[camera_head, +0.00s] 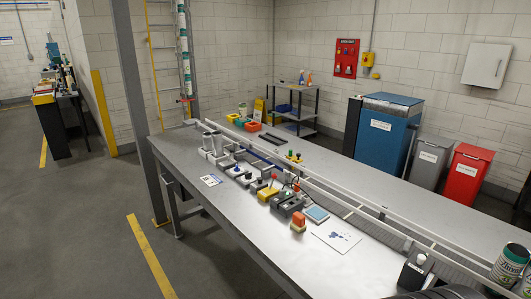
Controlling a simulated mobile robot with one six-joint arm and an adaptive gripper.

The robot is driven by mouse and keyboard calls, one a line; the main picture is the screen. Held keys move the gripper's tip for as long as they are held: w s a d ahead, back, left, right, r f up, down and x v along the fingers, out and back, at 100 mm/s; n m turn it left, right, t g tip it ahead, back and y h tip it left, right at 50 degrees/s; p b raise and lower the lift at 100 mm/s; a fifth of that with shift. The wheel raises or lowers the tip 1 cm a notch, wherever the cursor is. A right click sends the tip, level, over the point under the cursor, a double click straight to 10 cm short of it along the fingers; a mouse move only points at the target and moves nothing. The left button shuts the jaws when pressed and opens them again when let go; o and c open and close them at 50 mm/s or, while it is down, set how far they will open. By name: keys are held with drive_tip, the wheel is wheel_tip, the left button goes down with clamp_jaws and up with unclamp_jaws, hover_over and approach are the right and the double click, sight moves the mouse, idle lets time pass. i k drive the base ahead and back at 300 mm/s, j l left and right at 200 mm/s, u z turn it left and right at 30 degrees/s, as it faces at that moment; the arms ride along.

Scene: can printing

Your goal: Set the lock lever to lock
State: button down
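A row of small control units stands on the long grey table (235,212). Among them is a yellow unit (267,193) with an upright red-tipped lever (274,177). Beside it are dark grey units (290,205) with small knobs and what looks like another thin lever. I cannot tell which of these is the lock lever, nor read any lock marking at this size. My gripper is not recognisable in this view; nothing is seen touching the controls.
A railed conveyor (395,238) runs along the table behind the controls. A sheet (336,237) lies flat. The table's front left strip is clear. A metal post (133,95) rises beside the table.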

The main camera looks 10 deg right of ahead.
sight(274, 175)
drive_tip(key=i+j+z, duration=0.1)
drive_tip(key=i+j, duration=0.4)
drive_tip(key=i, duration=0.2)
drive_tip(key=i+j+z, duration=0.1)
drive_tip(key=i+j, duration=0.5)
drive_tip(key=i, duration=0.15)
